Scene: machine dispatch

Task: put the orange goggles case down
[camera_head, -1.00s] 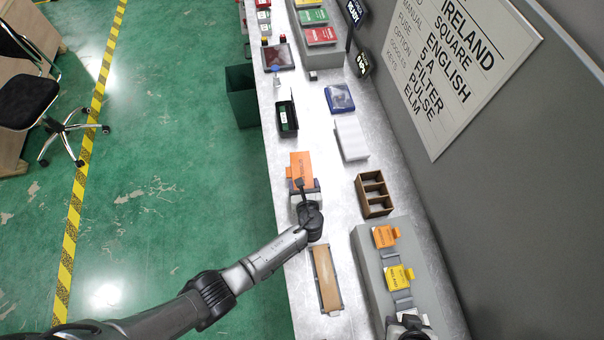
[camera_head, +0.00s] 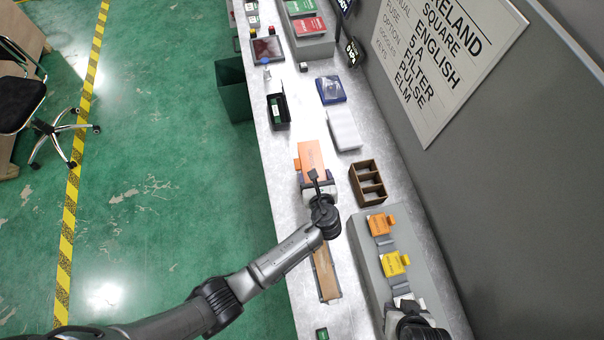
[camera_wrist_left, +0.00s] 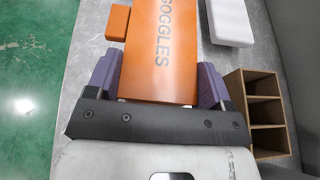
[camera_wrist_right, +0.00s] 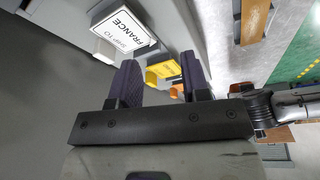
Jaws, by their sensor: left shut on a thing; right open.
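The orange goggles case (camera_head: 312,156) is over the metal counter, left of the wooden divided box. My left gripper (camera_head: 319,186) is shut on its near end, with a purple finger on each side. The left wrist view shows the case (camera_wrist_left: 166,48) with its GOGGLES lettering between the fingers (camera_wrist_left: 155,85). I cannot tell whether its underside touches the counter. A small orange block (camera_wrist_left: 118,22) shows just left of the case. My right gripper (camera_head: 408,318) is open over the near end of the grey raised block, by a white SHIP TO FRANCE card (camera_wrist_right: 122,32).
The wooden divided box (camera_head: 368,183) and a white box (camera_head: 343,129) stand to the right of the case. A black tray (camera_head: 278,110) lies farther back. A brown tray (camera_head: 326,274) lies under the left forearm. The grey block (camera_head: 420,250) carries orange and yellow items (camera_head: 395,264).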

